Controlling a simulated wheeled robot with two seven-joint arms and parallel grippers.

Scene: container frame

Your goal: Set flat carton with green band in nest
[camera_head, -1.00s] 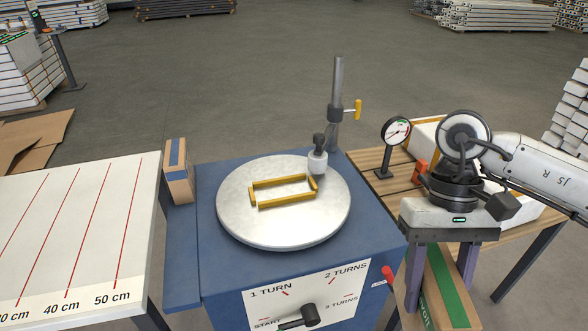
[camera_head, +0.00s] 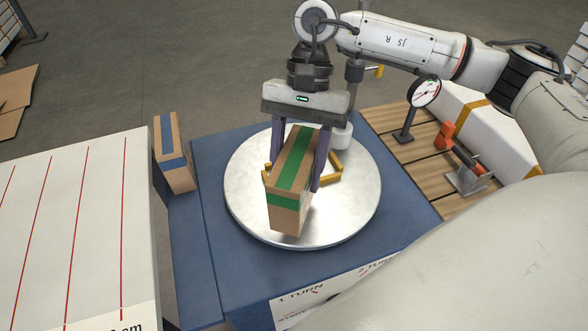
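The carton with the green band (camera_head: 292,173) is held by my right gripper (camera_head: 298,180), whose two purple-grey fingers are shut on its sides. The carton is over the front part of the round white turntable (camera_head: 345,213). It looks tilted in the picture; whether its base touches the turntable cannot be told. The nest, a yellow bracket frame (camera_head: 334,176) on the turntable, lies behind and beside the carton and is mostly hidden by it and the fingers. My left gripper is not in view.
A carton with a blue band (camera_head: 173,155) stands on the blue bench (camera_head: 207,250) left of the turntable. A post with a clamp (camera_head: 354,95) rises behind it. A dial gauge (camera_head: 424,94) and orange tool (camera_head: 446,135) are on the wooden table at right. A white marked board (camera_head: 75,220) lies left.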

